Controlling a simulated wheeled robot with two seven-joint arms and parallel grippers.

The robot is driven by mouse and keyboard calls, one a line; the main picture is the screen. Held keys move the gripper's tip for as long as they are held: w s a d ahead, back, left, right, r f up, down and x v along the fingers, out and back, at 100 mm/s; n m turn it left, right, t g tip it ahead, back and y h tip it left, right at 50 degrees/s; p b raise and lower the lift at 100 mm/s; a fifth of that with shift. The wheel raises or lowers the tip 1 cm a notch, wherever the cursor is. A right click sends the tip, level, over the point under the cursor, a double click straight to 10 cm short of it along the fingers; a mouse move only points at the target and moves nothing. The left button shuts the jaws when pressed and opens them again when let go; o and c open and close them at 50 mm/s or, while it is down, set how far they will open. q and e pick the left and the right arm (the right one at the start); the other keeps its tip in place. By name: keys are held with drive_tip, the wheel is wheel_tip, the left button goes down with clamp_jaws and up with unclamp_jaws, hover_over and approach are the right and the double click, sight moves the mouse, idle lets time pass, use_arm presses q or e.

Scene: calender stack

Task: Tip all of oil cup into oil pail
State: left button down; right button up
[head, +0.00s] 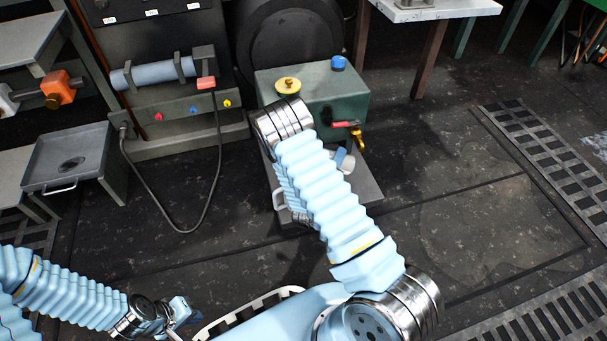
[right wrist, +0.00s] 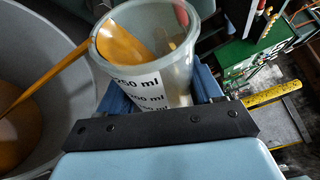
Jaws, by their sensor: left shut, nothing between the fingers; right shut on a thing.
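The oil cup (right wrist: 178,70) is clear with ml marks and shut in my right gripper (right wrist: 150,100). In the right wrist view it is tilted to the left, with amber oil inside at its left. A stream of amber oil (right wrist: 48,76) runs from its lip into the grey oil pail (right wrist: 72,92), which holds amber oil at the left edge. In the head view my right arm hides most of the pail, and a pale part of the cup (head: 347,164) shows beside the arm. My left gripper (head: 180,317) is shut and empty at the lower left, away from both.
A green tank (head: 336,108) with a red-handled brass tap (head: 354,131) stands just behind the cup. A grey tray (head: 65,160) is at the left, near a machine with a hanging cable (head: 208,200). Floor at the right is open, with gratings (head: 555,155).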

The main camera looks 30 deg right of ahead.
drive_tip(key=shift+r+n, duration=0.2)
drive_tip(key=shift+n, duration=0.1)
drive_tip(key=shift+w+a+f+n+t+h, duration=0.2)
drive_tip(key=shift+a+n, duration=0.1)
drive_tip(key=shift+n, duration=0.1)
drive_tip(key=shift+w+a+f+n+t+h, duration=0.1)
drive_tip(key=shift+a+n+h, duration=0.15)
drive_tip(key=shift+n, duration=0.15)
idle(0.9)
drive_tip(key=shift+w+a+r+n+t+h+b, duration=0.1)
drive_tip(key=shift+a+r+n+t+h+b, duration=0.1)
drive_tip(key=shift+r+n+t+b, duration=0.5)
drive_tip(key=shift+w+a+r+n+h+b, duration=0.15)
drive_tip(key=shift+r+n, duration=0.2)
drive_tip(key=shift+n, duration=0.75)
idle(1.1)
